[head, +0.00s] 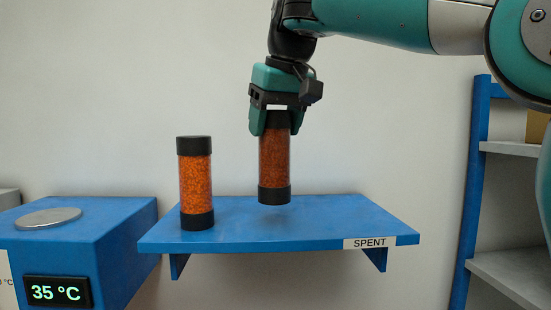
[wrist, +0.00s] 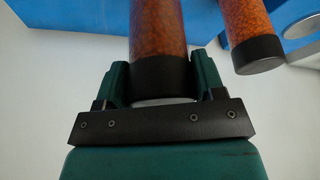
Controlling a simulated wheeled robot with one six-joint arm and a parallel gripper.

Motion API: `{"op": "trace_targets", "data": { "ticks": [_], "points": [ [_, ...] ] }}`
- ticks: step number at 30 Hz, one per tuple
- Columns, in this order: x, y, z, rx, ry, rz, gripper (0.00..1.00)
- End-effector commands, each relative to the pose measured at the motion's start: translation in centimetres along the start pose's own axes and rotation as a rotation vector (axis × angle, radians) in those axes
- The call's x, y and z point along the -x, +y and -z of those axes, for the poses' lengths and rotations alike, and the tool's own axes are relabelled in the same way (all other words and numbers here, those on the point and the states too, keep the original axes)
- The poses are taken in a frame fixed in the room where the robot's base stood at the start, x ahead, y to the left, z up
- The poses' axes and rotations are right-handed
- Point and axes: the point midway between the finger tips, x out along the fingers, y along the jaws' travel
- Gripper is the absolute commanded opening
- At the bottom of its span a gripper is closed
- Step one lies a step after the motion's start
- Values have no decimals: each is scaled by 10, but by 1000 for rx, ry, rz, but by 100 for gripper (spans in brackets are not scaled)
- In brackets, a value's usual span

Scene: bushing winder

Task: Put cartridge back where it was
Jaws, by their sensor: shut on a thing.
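My gripper (head: 276,122) is shut on the black top cap of a cartridge (head: 274,160), a clear tube of dark orange-brown grains with black end caps. It hangs upright, its bottom cap a little above the blue shelf (head: 330,220) labelled SPENT. In the wrist view the gripper (wrist: 160,80) has its fingers on either side of the held cartridge's cap (wrist: 160,74). A second cartridge (head: 196,183), with brighter orange grains, stands upright on the shelf's left end. It also shows at the upper right of the wrist view (wrist: 247,30).
A blue unit (head: 110,235) with a round metal plate (head: 48,218) and a display (head: 57,292) reading 35 °C stands left of the shelf. A rack with a blue post (head: 478,190) is at the right. The shelf's right part is clear.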

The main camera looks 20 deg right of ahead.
Motion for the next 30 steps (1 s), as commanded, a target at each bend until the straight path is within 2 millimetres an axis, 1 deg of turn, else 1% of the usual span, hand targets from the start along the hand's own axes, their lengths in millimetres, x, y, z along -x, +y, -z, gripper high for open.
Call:
{"op": "trace_targets", "data": {
  "ticks": [6, 9, 17, 22, 23, 24, 25, 26, 30],
  "points": [
    [-29, -1, -12, 2, 1, 1, 6],
    [-39, -1, -16, 2, 1, 1, 6],
    [-37, -1, -15, 2, 1, 1, 6],
    [-42, -1, -17, 2, 1, 1, 6],
    [-41, -1, -17, 2, 0, 1, 67],
    [-40, -1, -17, 2, 0, 1, 77],
    [-40, -1, -17, 2, 0, 0, 83],
    [-40, -1, -17, 2, 0, 0, 88],
    [-40, -1, -17, 2, 0, 0, 88]
  ]
}}
